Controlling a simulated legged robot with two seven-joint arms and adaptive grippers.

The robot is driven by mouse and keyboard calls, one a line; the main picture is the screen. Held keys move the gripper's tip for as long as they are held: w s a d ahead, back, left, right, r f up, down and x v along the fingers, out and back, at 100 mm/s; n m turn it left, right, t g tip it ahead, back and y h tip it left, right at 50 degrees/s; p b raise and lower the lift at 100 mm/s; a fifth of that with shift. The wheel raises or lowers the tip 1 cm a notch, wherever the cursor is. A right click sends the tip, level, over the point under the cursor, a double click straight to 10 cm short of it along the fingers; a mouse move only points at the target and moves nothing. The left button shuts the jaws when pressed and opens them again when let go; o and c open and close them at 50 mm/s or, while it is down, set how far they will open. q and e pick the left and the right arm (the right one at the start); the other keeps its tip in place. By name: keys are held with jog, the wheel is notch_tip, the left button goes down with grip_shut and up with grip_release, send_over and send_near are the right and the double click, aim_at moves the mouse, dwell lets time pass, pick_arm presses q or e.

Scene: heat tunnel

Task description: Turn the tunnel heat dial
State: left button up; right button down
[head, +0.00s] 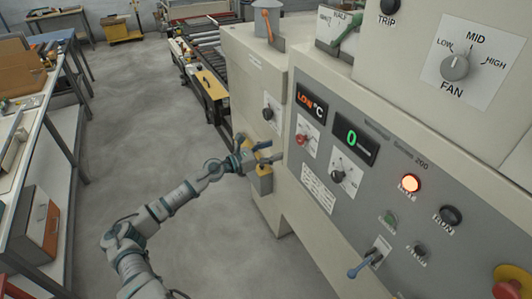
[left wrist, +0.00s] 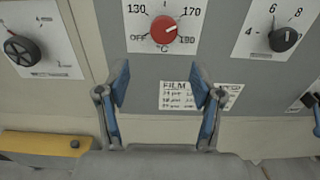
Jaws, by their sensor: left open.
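The heat dial, a red round knob (head: 301,139), sits on the grey front panel of the cream machine, below the "LOW °C" display (head: 311,103). In the left wrist view the red dial (left wrist: 164,30) is at top centre on a white plate marked OFF, 130, 170, 190 and °C. Its white pointer mark looks roughly upward. My left gripper (head: 270,152) is open and empty, below and left of the dial in the head view. In the left wrist view its blue-padded fingers (left wrist: 160,84) stand apart below the dial, not touching it. My right gripper is not in view.
A black dial (left wrist: 286,39) is right of the red one, and another black dial (left wrist: 22,50) is left. A yellow block (head: 262,182) juts out near my gripper. A blue-handled lever (head: 362,269) and lit orange lamp (head: 410,183) are at right.

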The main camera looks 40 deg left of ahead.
pick_arm(q)
jog(key=shift+v, duration=1.1)
jog(key=shift+f, duration=0.1)
